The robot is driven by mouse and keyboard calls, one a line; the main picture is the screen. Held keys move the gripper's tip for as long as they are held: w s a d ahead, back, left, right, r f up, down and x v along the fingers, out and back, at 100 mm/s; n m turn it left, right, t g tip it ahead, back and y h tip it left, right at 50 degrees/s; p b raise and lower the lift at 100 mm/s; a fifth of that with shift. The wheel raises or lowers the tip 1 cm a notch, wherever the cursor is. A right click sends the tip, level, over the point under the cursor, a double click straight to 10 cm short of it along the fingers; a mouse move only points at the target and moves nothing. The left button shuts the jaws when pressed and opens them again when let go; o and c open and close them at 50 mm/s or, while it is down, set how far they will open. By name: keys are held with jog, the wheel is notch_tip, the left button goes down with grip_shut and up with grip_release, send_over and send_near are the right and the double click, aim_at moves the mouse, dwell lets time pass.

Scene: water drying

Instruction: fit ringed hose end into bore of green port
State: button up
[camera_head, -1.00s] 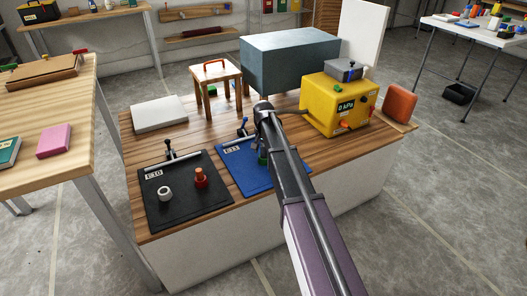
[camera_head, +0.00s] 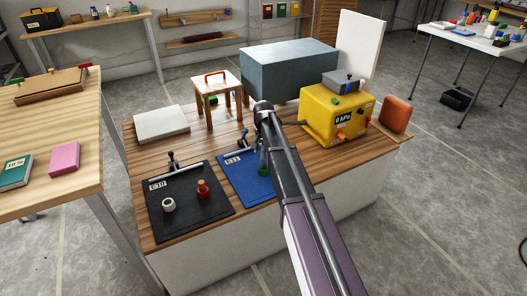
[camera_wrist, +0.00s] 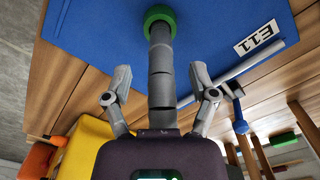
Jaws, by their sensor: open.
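In the wrist view my gripper (camera_wrist: 160,70) is open, one finger on each side of a grey, segmented cylinder with dark ring lines, which looks like the ringed hose end (camera_wrist: 161,92). Gaps show between both fingers and it. Its far end meets the round green port (camera_wrist: 158,14) on the blue mat. The bore is covered, so I cannot tell how deep the end sits. In the head view the green port (camera_head: 263,170) is partly hidden beside my arm, on the blue mat (camera_head: 240,181) marked E11.
Left of the blue mat lies a black mat (camera_head: 192,226) with a white ring (camera_head: 168,204) and an orange-red fitting (camera_head: 203,189). A yellow gauge box (camera_head: 322,123), a small wooden stool (camera_head: 217,82) and a grey-blue block (camera_head: 290,70) stand behind. Bare wood lies in front of the stool.

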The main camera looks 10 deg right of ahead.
jog(key=shift+r+p, duration=1.2)
jog(key=shift+r, duration=0.35)
jog(key=s+d+n, duration=0.2)
jog(key=s+n, duration=0.3)
jog(key=s, duration=2.5)
notch_tip(320, 180, up, 30)
jog(key=w+p, duration=0.1)
jog(key=p, duration=2.9)
jog(key=shift+c, duration=1)
jog(key=shift+s+f, duration=0.1)
jog(key=shift+c, duration=0.2)
